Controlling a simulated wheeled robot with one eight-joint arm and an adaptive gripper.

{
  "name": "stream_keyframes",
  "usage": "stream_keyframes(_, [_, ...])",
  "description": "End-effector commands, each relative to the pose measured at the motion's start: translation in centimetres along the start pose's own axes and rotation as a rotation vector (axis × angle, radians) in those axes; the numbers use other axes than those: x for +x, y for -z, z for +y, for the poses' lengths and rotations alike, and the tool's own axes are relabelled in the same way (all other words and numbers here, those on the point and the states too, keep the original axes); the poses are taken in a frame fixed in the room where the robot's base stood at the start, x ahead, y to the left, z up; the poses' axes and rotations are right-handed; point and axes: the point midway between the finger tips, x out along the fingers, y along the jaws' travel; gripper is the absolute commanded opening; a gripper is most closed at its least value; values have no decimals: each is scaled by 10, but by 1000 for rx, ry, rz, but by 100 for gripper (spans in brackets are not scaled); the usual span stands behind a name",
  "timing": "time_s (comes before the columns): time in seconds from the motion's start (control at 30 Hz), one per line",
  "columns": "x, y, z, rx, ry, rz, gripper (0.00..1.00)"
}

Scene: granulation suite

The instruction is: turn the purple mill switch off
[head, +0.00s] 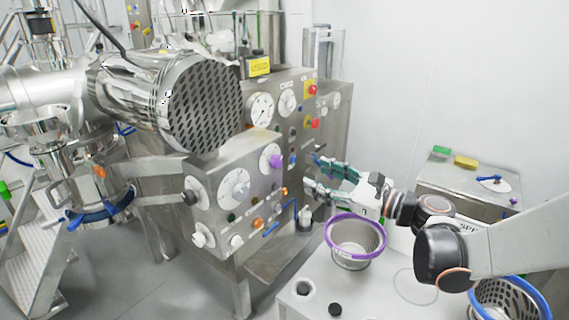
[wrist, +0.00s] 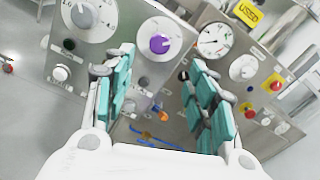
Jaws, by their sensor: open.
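The purple mill switch (head: 274,161) is a round purple knob on a pale dial, on the front of the steel control panel (head: 213,169). In the wrist view the purple switch (wrist: 159,44) shows ahead, between and beyond the fingertips. Which way its pointer is set is too small to tell. My gripper (head: 312,174) is open and empty, to the right of the switch in the head view and apart from it. In the wrist view my gripper (wrist: 160,62) shows its two teal-padded fingers spread wide, with nothing between them.
A large white dial (head: 234,188) and several small knobs share the panel. A blue handle (head: 283,221) and an orange knob (head: 258,223) sit below. A taller panel with a gauge (head: 261,111) and red button (head: 314,123) stands behind. A purple-rimmed sieve (head: 356,258) stands below my arm.

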Motion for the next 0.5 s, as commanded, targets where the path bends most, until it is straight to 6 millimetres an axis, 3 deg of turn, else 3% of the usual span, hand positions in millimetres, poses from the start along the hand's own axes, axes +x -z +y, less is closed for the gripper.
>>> stream_keyframes(0.5, [97,1,2,-3,-4,0,51])
